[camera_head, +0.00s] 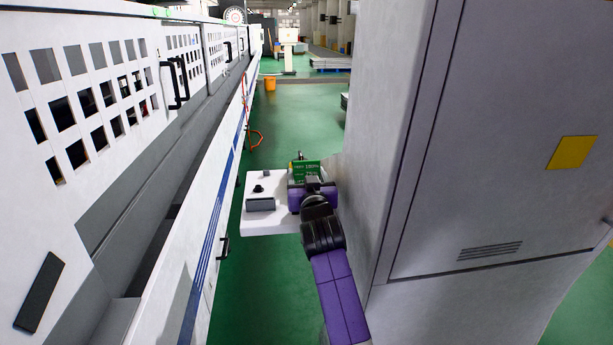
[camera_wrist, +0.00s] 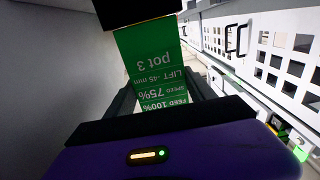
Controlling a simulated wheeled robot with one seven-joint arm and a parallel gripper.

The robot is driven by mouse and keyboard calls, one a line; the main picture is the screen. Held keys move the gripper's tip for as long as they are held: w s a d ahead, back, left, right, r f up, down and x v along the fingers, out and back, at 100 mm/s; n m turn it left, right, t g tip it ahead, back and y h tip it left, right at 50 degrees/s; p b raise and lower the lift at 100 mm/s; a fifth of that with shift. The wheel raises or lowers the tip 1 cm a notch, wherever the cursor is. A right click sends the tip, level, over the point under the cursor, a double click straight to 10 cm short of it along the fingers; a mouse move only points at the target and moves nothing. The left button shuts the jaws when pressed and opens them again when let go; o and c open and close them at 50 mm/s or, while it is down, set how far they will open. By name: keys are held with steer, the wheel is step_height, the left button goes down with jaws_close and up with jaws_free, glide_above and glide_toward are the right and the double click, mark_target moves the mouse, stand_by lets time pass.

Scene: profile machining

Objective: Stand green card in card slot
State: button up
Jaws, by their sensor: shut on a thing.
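The green card (camera_head: 307,168) stands upright at my gripper (camera_head: 311,182), over the right back part of a small white shelf. In the wrist view the green card (camera_wrist: 158,62) fills the space between my dark fingers (camera_wrist: 160,98), which are shut on it. Its print appears upside down and reads "pot 3", "LIFT -45 mm", "SPEED 75%" and "FEED 100%". A grey block (camera_head: 261,204) sits on the shelf left of my gripper; I cannot tell whether it is the card slot. My gripper hides part of the card and shelf.
The white shelf (camera_head: 285,223) also carries a small black knob (camera_head: 258,188). A tall grey cabinet (camera_head: 395,150) stands close on the right. A long white machine (camera_head: 190,240) with door handles runs along the left. Green floor (camera_head: 300,120) lies open beyond the shelf.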

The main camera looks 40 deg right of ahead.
steer(key=shift+f+b, duration=1.45)
steer(key=shift+f, duration=0.1)
stand_by(1.4)
stand_by(0.5)
steer(key=o, duration=1.4)
steer(key=b+v, duration=0.1)
steer(key=v, duration=0.6)
steer(key=shift+s+a, duration=0.25)
steer(key=shift+s, duration=0.1)
